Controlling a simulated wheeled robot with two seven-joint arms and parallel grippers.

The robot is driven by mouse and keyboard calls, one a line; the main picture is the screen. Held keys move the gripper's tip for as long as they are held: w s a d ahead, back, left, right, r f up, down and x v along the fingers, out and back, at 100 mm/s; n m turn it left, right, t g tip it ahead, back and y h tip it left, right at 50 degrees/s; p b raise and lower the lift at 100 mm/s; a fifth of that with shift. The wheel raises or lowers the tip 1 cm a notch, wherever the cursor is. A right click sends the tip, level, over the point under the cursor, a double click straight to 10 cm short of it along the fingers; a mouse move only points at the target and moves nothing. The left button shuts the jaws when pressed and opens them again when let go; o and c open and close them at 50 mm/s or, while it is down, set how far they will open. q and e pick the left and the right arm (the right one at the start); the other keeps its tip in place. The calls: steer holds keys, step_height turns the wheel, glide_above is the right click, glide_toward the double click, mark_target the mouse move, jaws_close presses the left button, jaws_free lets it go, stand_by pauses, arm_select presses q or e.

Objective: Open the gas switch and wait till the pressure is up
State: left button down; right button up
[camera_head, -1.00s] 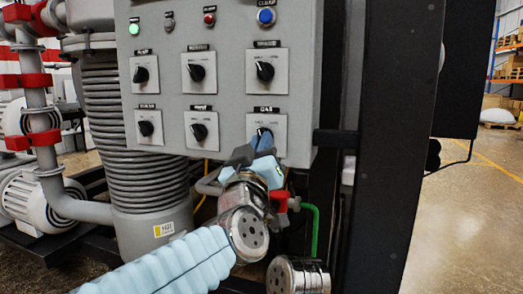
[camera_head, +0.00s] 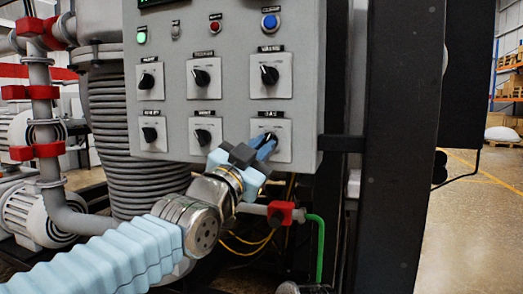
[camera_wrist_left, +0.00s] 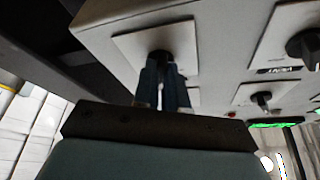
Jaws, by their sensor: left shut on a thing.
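The gas switch (camera_head: 284,131) is a dark knob on a pale square plate under a "GAS" label, at the lower right of the grey control panel. My left gripper (camera_head: 266,144) is shut on its knob, reaching up from the lower left. In the left wrist view the two blue fingers (camera_wrist_left: 163,78) close around the dark knob (camera_wrist_left: 160,56) on its plate (camera_wrist_left: 186,42). The fingers cover most of the knob, so its exact angle is hard to tell. No pressure reading is legible. My right gripper is not in view.
Several other knobs sit on the control panel (camera_head: 225,100), with lights and buttons above. Below it are a red valve handle (camera_head: 281,212), a green hose (camera_head: 318,245) and yellow cables. A black post (camera_head: 405,130) stands right. Ribbed grey piping (camera_head: 110,110) stands left.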

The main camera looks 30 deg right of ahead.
arm_select(q)
steer(key=shift+w+a+r+m, duration=0.1)
steer(key=shift+r+m, duration=0.05)
steer(key=shift+m, duration=0.45)
steer(key=c, duration=1.2)
jaws_free()
steer(key=shift+g, duration=0.4)
steer(key=b+v, duration=0.1)
steer(key=v, duration=0.3)
steer(key=b+v, duration=0.1)
steer(key=v, duration=0.4)
steer(key=b+v, duration=0.1)
steer(key=v, duration=0.3)
steer(key=shift+s+a+f, duration=0.2)
steer(key=shift+f, duration=0.2)
